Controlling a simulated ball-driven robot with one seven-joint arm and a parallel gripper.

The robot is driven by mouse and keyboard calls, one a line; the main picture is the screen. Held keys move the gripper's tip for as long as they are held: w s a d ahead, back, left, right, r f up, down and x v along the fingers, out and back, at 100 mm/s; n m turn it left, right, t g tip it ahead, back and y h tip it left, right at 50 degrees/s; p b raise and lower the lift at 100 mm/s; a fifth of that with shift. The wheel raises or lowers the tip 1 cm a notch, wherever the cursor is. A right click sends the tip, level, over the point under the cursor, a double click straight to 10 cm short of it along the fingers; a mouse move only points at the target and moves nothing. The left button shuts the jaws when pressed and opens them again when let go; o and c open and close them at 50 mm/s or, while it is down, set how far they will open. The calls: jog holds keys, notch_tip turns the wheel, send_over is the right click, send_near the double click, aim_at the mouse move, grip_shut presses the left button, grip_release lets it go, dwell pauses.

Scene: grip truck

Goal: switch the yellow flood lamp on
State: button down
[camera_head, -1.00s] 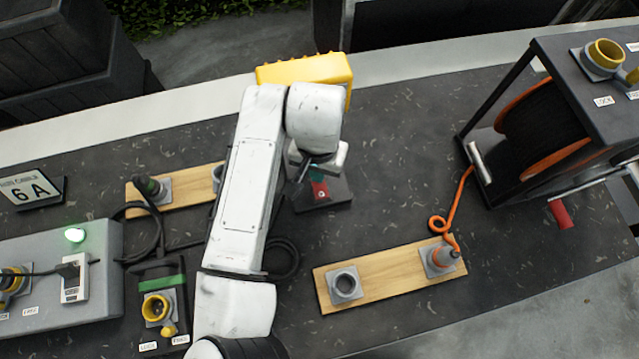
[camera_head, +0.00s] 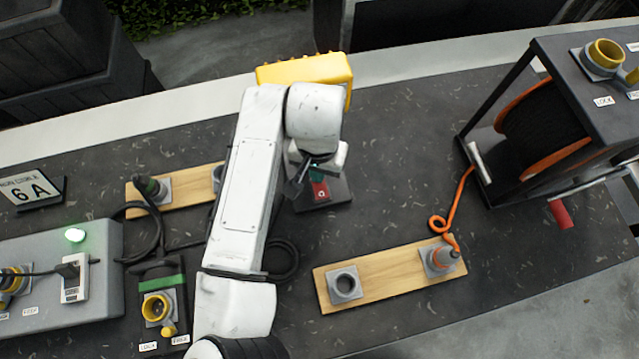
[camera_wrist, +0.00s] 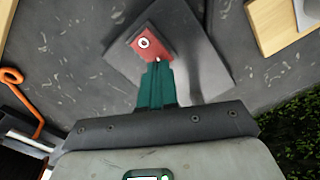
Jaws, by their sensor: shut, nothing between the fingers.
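The yellow flood lamp (camera_head: 305,70) stands near the far edge of the table, on a dark base plate (camera_head: 338,192) that shows below my wrist. A red rocker switch (camera_head: 320,190) with a white round mark sits on that base. The switch also shows in the wrist view (camera_wrist: 146,43). My gripper (camera_wrist: 157,66) is shut and empty, with its green fingertips at the edge of the red switch. I cannot tell whether they touch it. My arm hides part of the lamp and its base in the head view.
A wooden board with sockets (camera_head: 385,280) and an orange-corded plug lies to the right. A cable reel (camera_head: 545,130) stands at far right. A grey supply box (camera_head: 100,245) with a lit green light and a 6 A sign (camera_head: 32,190) are at left. Black cable loops lie behind my arm.

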jog(key=shift+f+b, duration=0.55)
jog(key=shift+f, duration=0.4)
dwell(0.6)
notch_tip(320, 180, up, 5)
jog(key=p, duration=0.4)
jog(key=shift+f, duration=0.15)
jog(key=shift+r+p, duration=0.35)
jog(key=shift+r, duration=0.8)
